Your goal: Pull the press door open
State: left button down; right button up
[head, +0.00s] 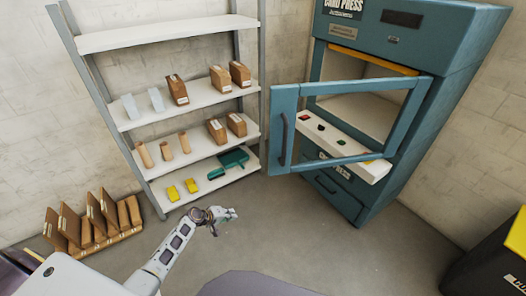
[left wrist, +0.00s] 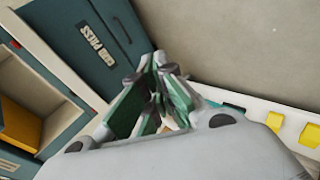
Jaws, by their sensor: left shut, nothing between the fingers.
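The card press (head: 455,45) is a teal cabinet at the back right in the head view. Its door (head: 285,100), a teal frame around a clear pane, stands swung out from the front, with a dark vertical handle (head: 284,138) near its left edge. The press's inside (head: 360,108) shows behind it. My left gripper (head: 232,214) is shut and empty, over the floor to the left of and below the door, apart from the handle. In the left wrist view its fingers (left wrist: 160,95) are together, with the teal press (left wrist: 90,40) behind. My right gripper is not in view.
A white shelf rack (head: 185,112) with boxes, rolls and yellow items stands left of the press. A wooden rack (head: 92,240) of brown boards is on the floor at left. A black and yellow box (head: 500,255) is at lower right. The floor before the press is clear.

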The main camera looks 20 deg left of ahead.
pick_arm(q)
jog(key=w+d+r+t+h+b, duration=0.1)
jog(key=w+r+h, duration=0.1)
jog(key=r, duration=0.9)
jog(key=w+r+t+h+b, duration=0.1)
jog(key=w+r, duration=0.4)
jog(key=r, duration=0.6)
jog(key=w+d+r+t+h+b, duration=0.1)
jog(key=w+r+t+h, duration=0.2)
jog(key=r, duration=0.8)
jog(key=shift+w+d+h, duration=0.3)
jog(key=shift+w+h, duration=0.15)
jog(key=shift+h, duration=0.05)
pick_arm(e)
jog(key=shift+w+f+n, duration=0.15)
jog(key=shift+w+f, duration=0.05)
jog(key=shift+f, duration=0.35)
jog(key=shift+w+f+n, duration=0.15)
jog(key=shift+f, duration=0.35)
